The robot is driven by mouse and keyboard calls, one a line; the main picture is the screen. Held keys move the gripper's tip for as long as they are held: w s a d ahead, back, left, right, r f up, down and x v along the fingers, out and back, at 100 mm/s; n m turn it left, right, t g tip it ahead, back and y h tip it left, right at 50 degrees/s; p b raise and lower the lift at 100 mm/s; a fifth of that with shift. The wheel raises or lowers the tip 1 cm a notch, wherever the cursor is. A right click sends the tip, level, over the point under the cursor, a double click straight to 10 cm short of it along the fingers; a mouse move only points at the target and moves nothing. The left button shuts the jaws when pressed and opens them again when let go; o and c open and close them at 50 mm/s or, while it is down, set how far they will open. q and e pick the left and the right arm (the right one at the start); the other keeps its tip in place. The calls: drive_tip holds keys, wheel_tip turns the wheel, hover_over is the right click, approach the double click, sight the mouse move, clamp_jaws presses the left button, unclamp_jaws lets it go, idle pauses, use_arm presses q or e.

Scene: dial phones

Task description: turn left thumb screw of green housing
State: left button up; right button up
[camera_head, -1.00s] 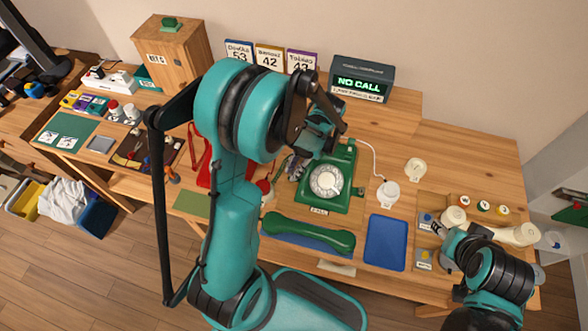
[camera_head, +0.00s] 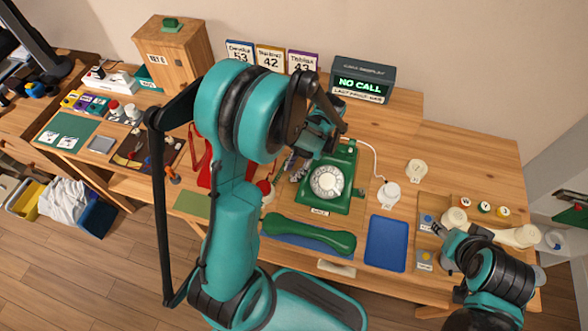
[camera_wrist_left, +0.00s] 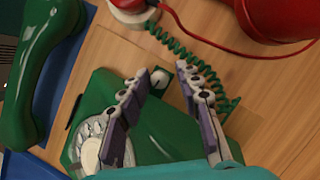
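The green telephone housing (camera_head: 343,190) with its white dial (camera_head: 327,182) stands mid-table. In the left wrist view the housing (camera_wrist_left: 165,125) lies under my fingers. A small pale knob, apparently the thumb screw (camera_wrist_left: 160,77), shows at the housing's edge between my fingertips. My left gripper (camera_wrist_left: 161,70) is open, one finger on either side of that knob; I see no clear contact. In the head view my left gripper (camera_head: 295,167) is at the housing's left side, partly hidden by my arm. My right gripper (camera_head: 437,228) is far right, over a wooden tray, too small to read.
The green handset (camera_head: 310,233) lies in front of the housing, beside a blue tray (camera_head: 386,243). A green coiled cord (camera_wrist_left: 205,70) runs close to my left fingers. A red phone (camera_wrist_left: 275,18) is nearby. A display (camera_head: 361,80) reads "NO CALL".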

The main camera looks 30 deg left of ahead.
use_arm(q)
drive_tip(key=v, duration=0.8)
use_arm(e)
drive_tip(key=shift+d, duration=0.1)
